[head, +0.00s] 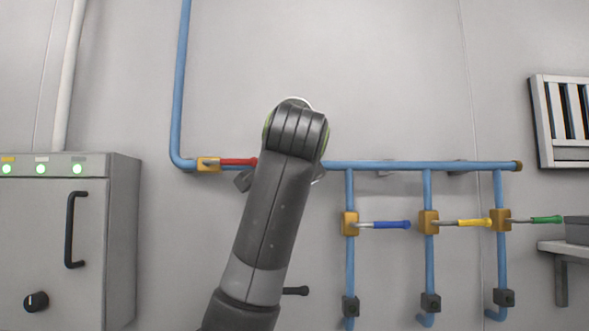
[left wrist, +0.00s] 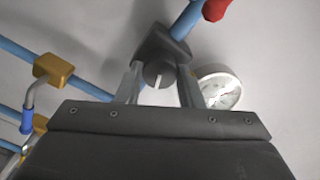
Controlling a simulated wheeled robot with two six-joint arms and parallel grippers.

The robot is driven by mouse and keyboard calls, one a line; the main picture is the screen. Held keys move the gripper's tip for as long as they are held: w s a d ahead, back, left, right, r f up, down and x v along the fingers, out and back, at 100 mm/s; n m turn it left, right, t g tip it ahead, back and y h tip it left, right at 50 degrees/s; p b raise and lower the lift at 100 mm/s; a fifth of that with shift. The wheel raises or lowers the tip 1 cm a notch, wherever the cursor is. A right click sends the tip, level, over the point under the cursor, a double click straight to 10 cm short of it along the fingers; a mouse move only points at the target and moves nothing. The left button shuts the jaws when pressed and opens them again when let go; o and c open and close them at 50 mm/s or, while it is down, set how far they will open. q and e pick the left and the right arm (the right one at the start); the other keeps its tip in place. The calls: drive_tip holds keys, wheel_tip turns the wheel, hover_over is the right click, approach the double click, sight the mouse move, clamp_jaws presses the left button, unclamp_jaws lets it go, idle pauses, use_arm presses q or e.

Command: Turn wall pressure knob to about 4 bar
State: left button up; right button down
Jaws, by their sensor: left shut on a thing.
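The dark round pressure knob (left wrist: 157,75) with a pale mark on its face shows in the left wrist view, under a dark block (left wrist: 163,45) on the blue pipe. My left gripper (left wrist: 158,92) has its two grey fingers on either side of the knob and is shut on it. A round white gauge (left wrist: 222,89) is just right of the fingers, partly covered; its reading is too small to tell. In the head view my left arm hides the knob, the gauge and the gripper. My right gripper is in neither view.
Blue pipes (head: 420,166) run along the wall. A red-handled valve (head: 238,162) is left of my arm. Blue (head: 392,225), yellow (head: 474,223) and green (head: 546,219) handles stick out at right. A grey cabinet (head: 60,240) stands at left, a shelf (head: 566,247) at right.

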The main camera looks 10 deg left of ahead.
use_arm(q)
drive_tip(key=shift+m+b, duration=0.4)
drive_tip(key=shift+m, duration=0.6)
drive_tip(key=o, duration=1)
drive_tip(key=shift+w, duration=0.1)
drive_tip(key=shift+c, duration=0.2)
drive_tip(key=b+v, duration=0.8)
drive_tip(key=v, duration=0.9)
drive_tip(key=shift+s+b, duration=0.2)
drive_tip(key=shift+b, duration=0.1)
